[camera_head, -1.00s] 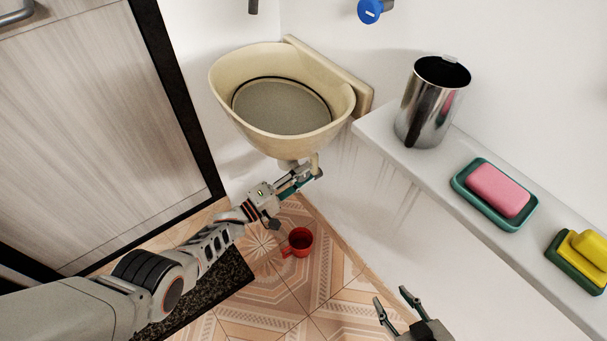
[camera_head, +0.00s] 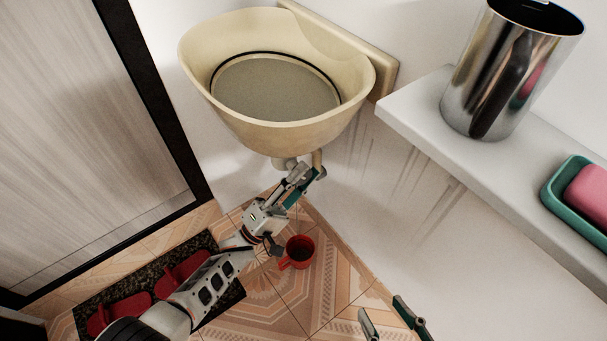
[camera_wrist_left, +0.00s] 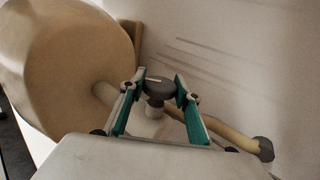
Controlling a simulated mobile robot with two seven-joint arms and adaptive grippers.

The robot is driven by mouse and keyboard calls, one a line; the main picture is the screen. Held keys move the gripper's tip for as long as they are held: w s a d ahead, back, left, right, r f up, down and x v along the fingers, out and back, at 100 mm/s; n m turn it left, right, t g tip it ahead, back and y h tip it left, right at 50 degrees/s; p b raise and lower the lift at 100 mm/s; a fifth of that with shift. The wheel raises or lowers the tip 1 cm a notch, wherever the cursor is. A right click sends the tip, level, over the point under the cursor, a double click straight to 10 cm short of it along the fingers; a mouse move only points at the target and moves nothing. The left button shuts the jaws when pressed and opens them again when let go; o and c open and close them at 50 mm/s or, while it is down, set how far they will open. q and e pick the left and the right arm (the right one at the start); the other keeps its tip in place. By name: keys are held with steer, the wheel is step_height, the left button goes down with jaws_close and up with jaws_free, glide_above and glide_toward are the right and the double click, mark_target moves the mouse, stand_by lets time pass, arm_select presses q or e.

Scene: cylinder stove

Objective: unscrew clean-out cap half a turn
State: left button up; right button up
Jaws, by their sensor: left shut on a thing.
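The clean-out cap (camera_wrist_left: 160,89) is a dark grey round knob with a pale line across its face, on the pale trap (camera_wrist_left: 152,113) under the basin. In the left wrist view my left gripper (camera_wrist_left: 160,84) has its two fingers on opposite sides of the cap, shut on it. In the head view my left gripper (camera_head: 302,178) reaches under the basin; its own fingers and arm hide the cap there. My right gripper (camera_head: 390,320) shows at the bottom edge, fingers apart and empty.
The cream basin (camera_head: 225,118) overhangs my left gripper and holds a grey surface, perhaps water. A red mug (camera_head: 299,251) stands on the floor beneath. A white ledge (camera_head: 425,115) at right carries a metal canister (camera_head: 505,75) and a soap dish (camera_head: 565,195). Red slippers (camera_head: 128,310) lie on a dark mat.

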arm_select(q)
steer(key=shift+f, duration=0.1)
stand_by(0.3)
steer(key=o, duration=1.1)
steer(key=v, duration=1.2)
steer(key=shift+o, duration=0.2)
